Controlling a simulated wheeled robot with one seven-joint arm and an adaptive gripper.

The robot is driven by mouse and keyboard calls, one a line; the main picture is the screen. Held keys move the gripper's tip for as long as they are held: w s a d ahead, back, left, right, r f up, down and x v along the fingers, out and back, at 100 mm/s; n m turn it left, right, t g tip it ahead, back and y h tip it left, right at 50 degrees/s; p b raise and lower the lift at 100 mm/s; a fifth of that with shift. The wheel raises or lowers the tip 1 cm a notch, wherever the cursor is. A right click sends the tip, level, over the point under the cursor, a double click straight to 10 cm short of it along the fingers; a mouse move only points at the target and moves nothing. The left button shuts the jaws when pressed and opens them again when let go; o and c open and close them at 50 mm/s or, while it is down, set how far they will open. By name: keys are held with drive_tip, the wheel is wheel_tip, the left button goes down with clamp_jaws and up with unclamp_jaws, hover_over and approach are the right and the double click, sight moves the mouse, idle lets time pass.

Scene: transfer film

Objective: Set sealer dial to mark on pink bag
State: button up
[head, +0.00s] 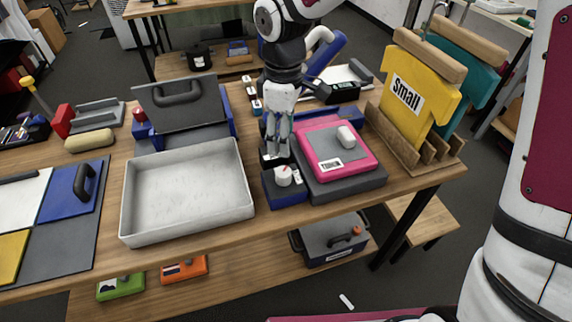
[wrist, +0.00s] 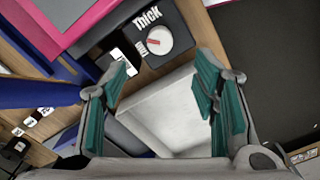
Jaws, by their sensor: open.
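The sealer dial (head: 284,176) is a white round knob on a small dark blue box, left of the pink bag. In the wrist view, the dial (wrist: 160,39) has a short red mark and lies below the printed word "Thick". The pink bag (head: 367,163) has a grey panel and a small label, and lies on a dark flat base. The label is too small to read surely. Its pink edge (wrist: 88,18) shows at the wrist view's upper left. My gripper (head: 278,150) is open and empty, just above and behind the dial. Its teal-padded fingers (wrist: 160,85) are apart.
A large empty white tray (head: 185,232) is directly left of the dial box. A wooden rack (head: 388,143) with yellow "Small" and teal boards stands at right. A grey case (head: 182,105) with a handle stands behind the tray. Several small items fill the table's back.

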sight(284, 172)
wheel_tip(284, 172, down, 13)
drive_tip(key=shift+r+p, duration=0.15)
drive_tip(key=shift+p, duration=0.25)
drive_tip(key=c, duration=1.2)
drive_tip(key=shift+o, duration=0.2)
